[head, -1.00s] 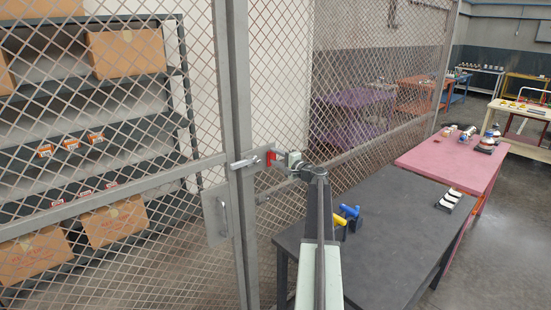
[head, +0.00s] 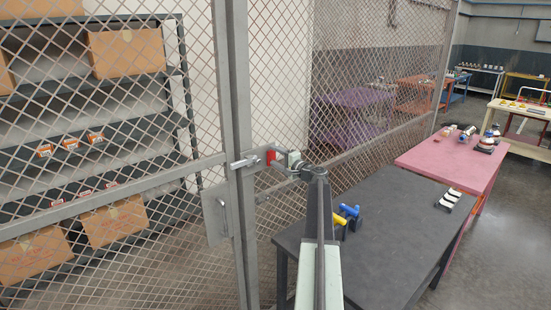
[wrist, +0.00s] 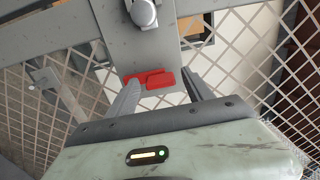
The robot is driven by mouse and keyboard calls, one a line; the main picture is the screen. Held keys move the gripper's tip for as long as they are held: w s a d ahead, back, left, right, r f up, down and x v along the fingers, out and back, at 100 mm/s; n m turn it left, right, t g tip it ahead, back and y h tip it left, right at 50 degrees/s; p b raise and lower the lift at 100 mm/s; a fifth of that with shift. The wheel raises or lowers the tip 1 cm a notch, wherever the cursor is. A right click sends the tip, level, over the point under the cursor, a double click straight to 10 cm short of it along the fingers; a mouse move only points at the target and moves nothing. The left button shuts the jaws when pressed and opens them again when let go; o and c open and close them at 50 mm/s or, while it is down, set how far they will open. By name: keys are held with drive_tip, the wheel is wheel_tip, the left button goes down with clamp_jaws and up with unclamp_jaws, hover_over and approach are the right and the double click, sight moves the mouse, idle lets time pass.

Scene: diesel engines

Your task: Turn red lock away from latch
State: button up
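The red lock (head: 271,156) is on the mesh gate's post, just right of the silver latch bolt (head: 246,161). In the wrist view the red lock (wrist: 158,79) lies across the grey plate, below the round bolt end (wrist: 142,12). My gripper (head: 284,158) is right up at the lock, at the end of my outstretched arm. In the wrist view my gripper's two fingers (wrist: 158,86) are apart, one on each side of the red lock. Whether either finger touches it I cannot tell.
The mesh gate (head: 110,190) and its frame stand in front of shelves with cardboard boxes (head: 127,52). A dark table (head: 390,225) with a yellow and a blue tool stands at right, under my arm. A pink table (head: 455,160) is beyond it.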

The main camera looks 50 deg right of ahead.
drive_tip(key=s, duration=0.7)
drive_tip(key=shift+s+a, duration=0.25)
drive_tip(key=shift+s, duration=0.15)
